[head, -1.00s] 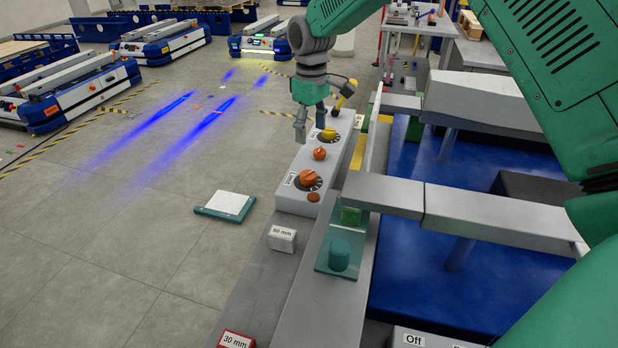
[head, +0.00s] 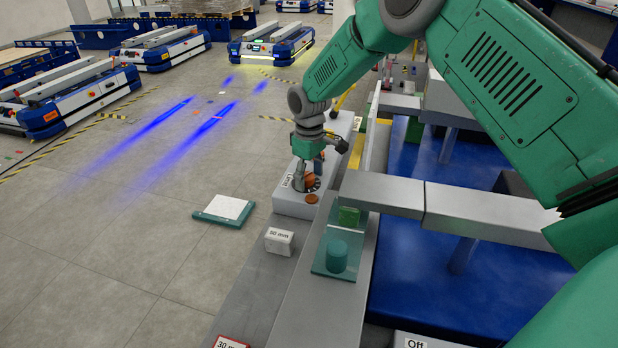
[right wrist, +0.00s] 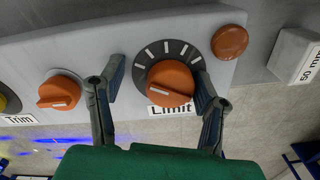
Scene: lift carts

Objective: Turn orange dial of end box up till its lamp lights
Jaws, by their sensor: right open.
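The long grey box (head: 290,205) carries an orange dial (head: 309,183) with a black scale disc at its near end, partly hidden by my gripper in the head view. In the right wrist view this dial (right wrist: 170,82) sits above a label reading "Limit"; the white mark on its knob is on the side toward the label. A round orange-brown lamp (right wrist: 230,41) beside it looks unlit; it also shows in the head view (head: 311,198). My right gripper (head: 308,176) is open, its fingers on either side of the dial. Whether they touch it I cannot tell. My left gripper is out of view.

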